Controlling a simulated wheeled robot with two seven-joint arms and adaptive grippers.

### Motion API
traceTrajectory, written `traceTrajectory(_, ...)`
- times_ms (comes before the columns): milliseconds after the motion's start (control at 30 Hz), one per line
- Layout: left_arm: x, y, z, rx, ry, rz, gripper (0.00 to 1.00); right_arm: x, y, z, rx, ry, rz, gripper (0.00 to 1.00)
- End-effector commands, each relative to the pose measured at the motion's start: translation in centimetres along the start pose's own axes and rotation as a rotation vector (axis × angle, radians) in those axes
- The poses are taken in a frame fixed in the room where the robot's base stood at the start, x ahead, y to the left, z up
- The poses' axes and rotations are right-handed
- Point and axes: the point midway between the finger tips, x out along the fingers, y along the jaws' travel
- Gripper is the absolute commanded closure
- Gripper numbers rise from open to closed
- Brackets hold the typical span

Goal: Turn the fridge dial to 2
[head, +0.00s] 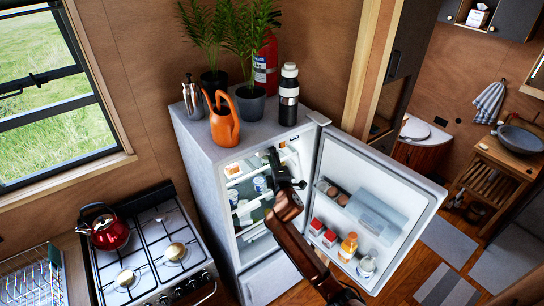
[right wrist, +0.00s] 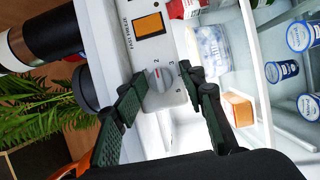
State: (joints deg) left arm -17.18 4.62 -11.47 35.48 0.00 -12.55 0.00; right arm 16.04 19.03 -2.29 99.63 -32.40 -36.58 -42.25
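The grey fridge (head: 205,165) stands with its door (head: 375,200) open to the right. In the right wrist view, the small pale dial (right wrist: 160,97) sits on the white control panel (right wrist: 150,45), with printed numbers beside it. I cannot tell for sure which number it points at. My right gripper (right wrist: 168,85) is open, its dark fingers on either side of the dial with gaps between. In the head view, my right gripper (head: 280,170) is at the upper front of the fridge opening and the dial cannot be made out. My left gripper is not in view.
An orange pitcher (head: 224,120), a black-and-white bottle (head: 289,95) and potted plants stand on the fridge top. Food tubs (right wrist: 282,70) fill the shelves beside my right gripper. A stove (head: 155,245) with a red kettle (head: 108,232) stands to the left.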

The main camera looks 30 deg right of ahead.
Motion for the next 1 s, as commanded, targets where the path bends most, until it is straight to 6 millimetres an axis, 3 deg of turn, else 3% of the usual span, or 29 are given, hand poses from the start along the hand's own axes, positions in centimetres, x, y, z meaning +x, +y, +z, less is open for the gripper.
traceTrajectory(167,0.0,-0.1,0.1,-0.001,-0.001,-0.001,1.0,-1.1,0.1,-0.1,-0.001,0.003,0.003,0.61)
traceTrajectory(600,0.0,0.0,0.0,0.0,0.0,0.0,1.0,-7.1,-0.1,0.1,0.0,0.0,-0.001,0.61)
traceTrajectory(1000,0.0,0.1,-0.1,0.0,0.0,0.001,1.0,-8.0,-0.1,0.1,0.0,-0.001,-0.001,0.61)
